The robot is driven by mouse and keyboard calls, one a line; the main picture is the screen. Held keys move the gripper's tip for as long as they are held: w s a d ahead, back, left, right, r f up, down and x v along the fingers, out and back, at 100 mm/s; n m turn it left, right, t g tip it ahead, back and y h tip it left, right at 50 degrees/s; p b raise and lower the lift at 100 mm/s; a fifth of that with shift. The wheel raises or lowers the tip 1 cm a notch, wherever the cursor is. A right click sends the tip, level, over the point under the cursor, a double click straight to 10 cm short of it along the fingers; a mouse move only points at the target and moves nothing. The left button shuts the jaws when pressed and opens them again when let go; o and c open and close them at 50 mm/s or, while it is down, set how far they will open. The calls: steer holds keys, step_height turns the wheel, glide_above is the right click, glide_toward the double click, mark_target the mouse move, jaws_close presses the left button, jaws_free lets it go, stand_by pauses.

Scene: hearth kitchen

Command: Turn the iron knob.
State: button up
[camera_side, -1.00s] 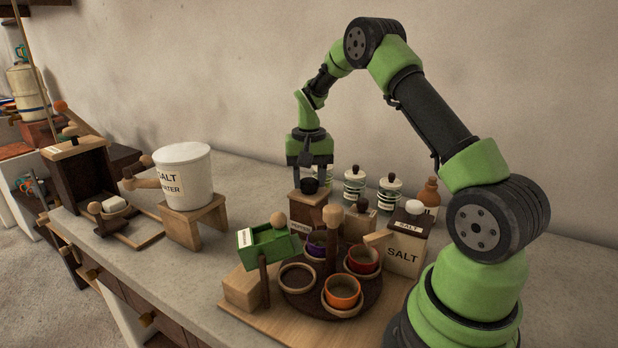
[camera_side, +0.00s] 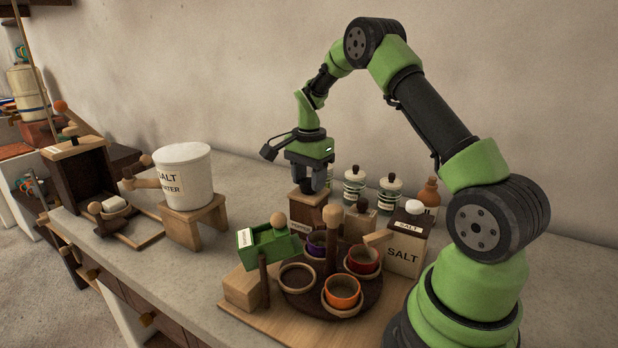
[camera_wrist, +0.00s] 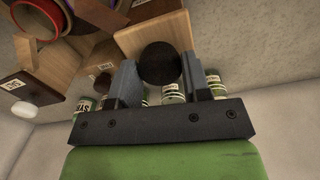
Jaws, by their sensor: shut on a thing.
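The iron knob (camera_wrist: 160,62) is a dark round knob on top of a wooden box (camera_side: 307,213) with a white label. My gripper (camera_side: 311,184) points down over that box and is shut on the knob, one finger on each side of it. In the wrist view my gripper (camera_wrist: 160,76) has the knob between its grey fingers, with the box's wooden top (camera_wrist: 150,32) behind. In the side view the fingers mostly hide the knob.
A turntable (camera_side: 300,300) with several cups stands in front of the box, beside a green box (camera_side: 270,247). A salt box (camera_side: 406,245) and striped jars (camera_side: 354,185) stand to the right. A white salt crock (camera_side: 184,178) stands left. Bare counter lies between.

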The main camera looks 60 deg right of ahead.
mark_target(309, 180)
steer(key=shift+m, duration=0.3)
stand_by(0.4)
steer(key=o, duration=0.9)
steer(key=shift+r, duration=0.1)
step_height(309, 180, up, 10)
steer(key=shift+f, duration=0.1)
